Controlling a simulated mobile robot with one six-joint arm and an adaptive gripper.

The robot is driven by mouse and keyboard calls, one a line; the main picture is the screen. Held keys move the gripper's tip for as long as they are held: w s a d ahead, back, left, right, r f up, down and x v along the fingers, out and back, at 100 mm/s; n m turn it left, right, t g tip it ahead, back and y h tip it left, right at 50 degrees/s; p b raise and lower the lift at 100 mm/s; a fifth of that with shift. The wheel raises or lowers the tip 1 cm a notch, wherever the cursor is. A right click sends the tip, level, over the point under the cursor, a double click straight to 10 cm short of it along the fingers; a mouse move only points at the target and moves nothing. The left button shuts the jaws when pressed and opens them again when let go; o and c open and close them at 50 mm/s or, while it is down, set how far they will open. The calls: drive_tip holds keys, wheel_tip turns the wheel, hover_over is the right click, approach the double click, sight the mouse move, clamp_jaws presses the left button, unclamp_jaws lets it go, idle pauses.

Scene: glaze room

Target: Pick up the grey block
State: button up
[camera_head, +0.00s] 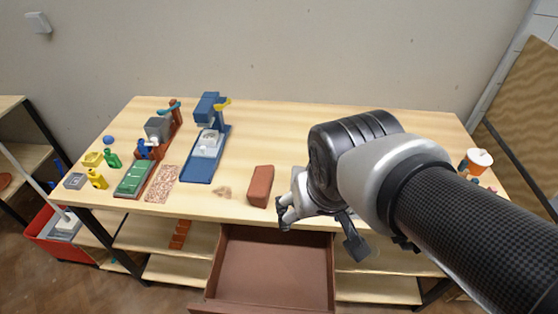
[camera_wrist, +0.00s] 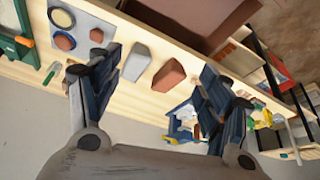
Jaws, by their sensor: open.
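A grey block (camera_wrist: 137,62) lies on the wooden table in the wrist view, beside a red-brown brick (camera_wrist: 168,75). In the head view the brick (camera_head: 261,185) is left of my gripper (camera_head: 318,230), and the grey block is mostly or wholly hidden behind the gripper. My gripper is open and empty near the table's front edge. In the wrist view the grey block shows between the spread fingers of my gripper (camera_wrist: 159,63), apart from both.
An open brown drawer (camera_head: 272,268) juts out below the table's front edge. A blue stand (camera_head: 198,169), a green board (camera_head: 134,179) and several small items fill the table's left. An orange-and-white cup (camera_head: 477,160) stands at the right. The table's back middle is clear.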

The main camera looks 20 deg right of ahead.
drive_tip(key=w+d+f+m+h+p, duration=0.1)
drive_tip(key=w+d+f+m+p, duration=0.2)
drive_tip(key=w, duration=0.6)
drive_tip(key=w+d+f+p, duration=0.2)
drive_tip(key=w+d+p, duration=0.25)
drive_tip(key=w, duration=0.45)
drive_tip(key=shift+g, duration=0.3)
drive_tip(key=b+x, duration=0.1)
drive_tip(key=x, duration=0.3)
drive_tip(key=b+x, duration=0.1)
drive_tip(key=x, duration=0.3)
drive_tip(key=a+b+x, duration=0.1)
drive_tip(key=x, duration=0.4)
drive_tip(key=shift+w, duration=0.15)
drive_tip(key=shift+b+x, duration=0.85)
drive_tip(key=shift+x, duration=1.8)
drive_tip(key=shift+a+f+b, duration=0.15)
drive_tip(key=shift+f+b, duration=0.1)
drive_tip(key=shift+b, duration=0.15)
drive_tip(key=shift+c, duration=0.4)
clamp_jaws()
drive_tip(key=shift+w+r, duration=0.1)
drive_tip(key=shift+w, duration=0.05)
